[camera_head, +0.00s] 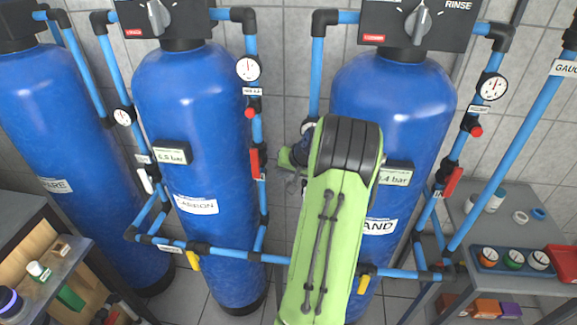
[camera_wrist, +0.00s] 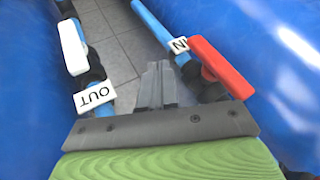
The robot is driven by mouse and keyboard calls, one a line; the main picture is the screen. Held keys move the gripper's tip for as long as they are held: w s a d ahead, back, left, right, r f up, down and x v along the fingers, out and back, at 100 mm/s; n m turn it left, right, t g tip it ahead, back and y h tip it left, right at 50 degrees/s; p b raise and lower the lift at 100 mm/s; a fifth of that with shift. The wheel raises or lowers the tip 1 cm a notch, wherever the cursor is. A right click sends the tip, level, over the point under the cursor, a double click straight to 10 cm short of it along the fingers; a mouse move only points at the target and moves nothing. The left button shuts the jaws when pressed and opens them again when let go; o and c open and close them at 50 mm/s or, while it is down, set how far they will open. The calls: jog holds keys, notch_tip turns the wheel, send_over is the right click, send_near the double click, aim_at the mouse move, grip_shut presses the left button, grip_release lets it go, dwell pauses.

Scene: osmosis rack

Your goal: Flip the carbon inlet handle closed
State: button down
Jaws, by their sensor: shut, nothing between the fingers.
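The carbon inlet handle (camera_head: 255,163) is a red lever on the blue pipe right of the carbon tank (camera_head: 190,130). It lies roughly along the pipe. In the wrist view the red handle (camera_wrist: 222,68) is at the upper right, beside an upside-down "IN" label (camera_wrist: 179,45). My gripper (camera_wrist: 158,68) is shut and empty, pointing into the gap between the tanks. Its tips are left of the red handle in the wrist view, apparently apart from it.
A white handle (camera_wrist: 73,47) with an "OUT" label (camera_wrist: 94,96) is left of my fingers in the wrist view. The sand tank (camera_head: 400,110) stands right of the carbon tank, partly behind my arm. Another red handle (camera_head: 452,182) is farther right. Floor shows between the pipes.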

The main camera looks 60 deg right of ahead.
aim_at(255, 164)
jog(key=w, duration=0.1)
jog(key=w+f, duration=0.1)
jog(key=w, duration=0.1)
jog(key=w+a, duration=0.1)
jog(key=shift+w+a+f+p, duration=0.1)
jog(key=shift+w+f+p, duration=0.15)
jog(key=shift+w+p, duration=0.15)
jog(key=shift+f, duration=0.15)
